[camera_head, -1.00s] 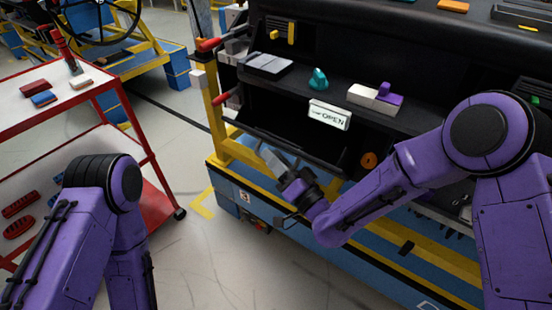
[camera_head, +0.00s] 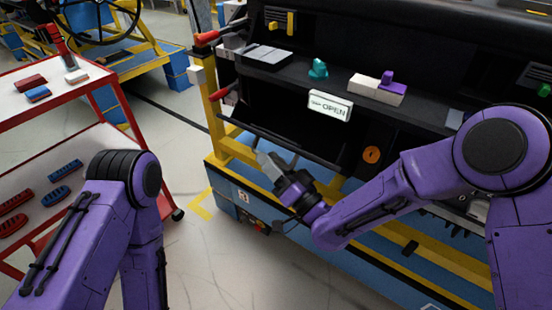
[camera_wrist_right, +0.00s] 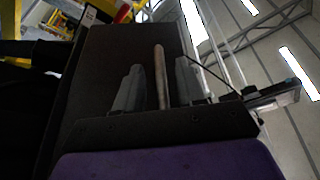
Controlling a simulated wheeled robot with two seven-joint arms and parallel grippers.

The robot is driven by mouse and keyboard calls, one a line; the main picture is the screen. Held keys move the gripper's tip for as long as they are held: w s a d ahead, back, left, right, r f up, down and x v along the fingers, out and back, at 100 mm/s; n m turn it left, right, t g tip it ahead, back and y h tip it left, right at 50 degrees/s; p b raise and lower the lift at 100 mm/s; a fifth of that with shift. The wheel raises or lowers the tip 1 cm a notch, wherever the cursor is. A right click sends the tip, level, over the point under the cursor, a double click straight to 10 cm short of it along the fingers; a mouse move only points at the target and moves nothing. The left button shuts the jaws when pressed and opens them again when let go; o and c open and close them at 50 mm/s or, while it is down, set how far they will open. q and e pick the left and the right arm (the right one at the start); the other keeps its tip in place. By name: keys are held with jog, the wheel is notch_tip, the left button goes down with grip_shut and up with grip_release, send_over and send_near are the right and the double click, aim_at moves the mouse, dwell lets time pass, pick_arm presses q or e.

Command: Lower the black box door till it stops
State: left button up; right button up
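The black box (camera_head: 290,118) is a dark compartment in the dashboard module, under the white OPEN sign (camera_head: 330,105). Its door (camera_head: 285,141) hangs out at the front as a dark panel, tilted; its exact angle is hard to tell. My right gripper (camera_head: 268,161) is just in front of and below the door's outer edge. In the right wrist view its two grey fingers (camera_wrist_right: 159,88) stand apart, with a thin brownish bar (camera_wrist_right: 160,75) between them and gaps on both sides. A dark brown panel (camera_wrist_right: 105,65) lies behind. My left gripper is outside the view; only its arm shows.
The shelf above holds a teal piece (camera_head: 318,69) and a white and purple block (camera_head: 377,88). An orange ring (camera_head: 371,155) is right of the box. A yellow and blue frame (camera_head: 225,175) stands below. A red cart (camera_head: 75,105) is at the left, with open floor between.

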jog(key=shift+d+r, duration=0.1)
jog(key=b+v, duration=0.2)
jog(key=v, duration=0.8)
jog(key=shift+s+b, duration=0.15)
jog(key=shift+b, duration=0.15)
jog(key=shift+d, duration=0.1)
